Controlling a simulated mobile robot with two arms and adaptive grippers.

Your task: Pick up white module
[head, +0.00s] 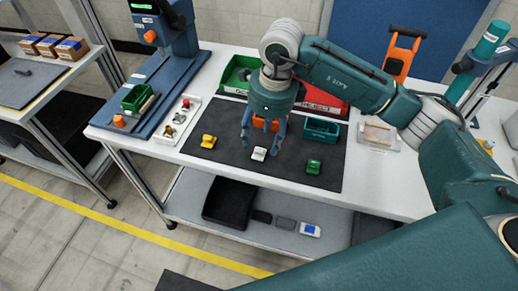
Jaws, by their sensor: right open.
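The white module (259,153) lies on the black mat (225,165) near the middle of the table. My right gripper (263,137) hangs over the mat just behind and above the white module. Its blue fingers are spread apart with nothing held between them. A yellow module (208,141) lies to the left on the mat, and a green module (313,166) lies to the right. My left gripper is not in view.
A green bin (239,72), a red bin (325,101) and a teal bin (321,129) stand behind the modules. A white tray (178,121) with small parts is at left. A clear case (379,135) lies at right.

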